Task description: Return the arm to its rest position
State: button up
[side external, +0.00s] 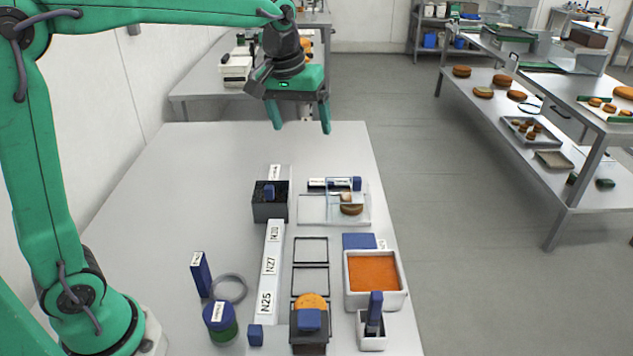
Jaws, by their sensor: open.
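My gripper (302,122) hangs above the far end of the grey work table (190,180), fingers pointing down. Its two green fingers are spread apart with nothing between them. It is well clear of the things on the table. My green arm reaches in from the left and across the top of the picture.
On the table stand a dark box (270,208), a clear tray (313,209) with a brown round, a white labelled strip (268,275), a white tub of orange filling (374,280), a blue-lidded jar (220,320) and a grey ring (229,288). The table's far left is bare.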

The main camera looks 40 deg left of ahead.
jog(key=s+f+m+t, duration=0.1)
jog(key=s+f+m, duration=0.1)
jog(key=s, duration=0.9)
jog(key=s+a+f+m+t, duration=0.1)
jog(key=s+f+m+t, duration=0.1)
jog(key=s, duration=0.9)
jog(key=shift+s+a+m, duration=0.2)
jog(key=shift+m, duration=0.2)
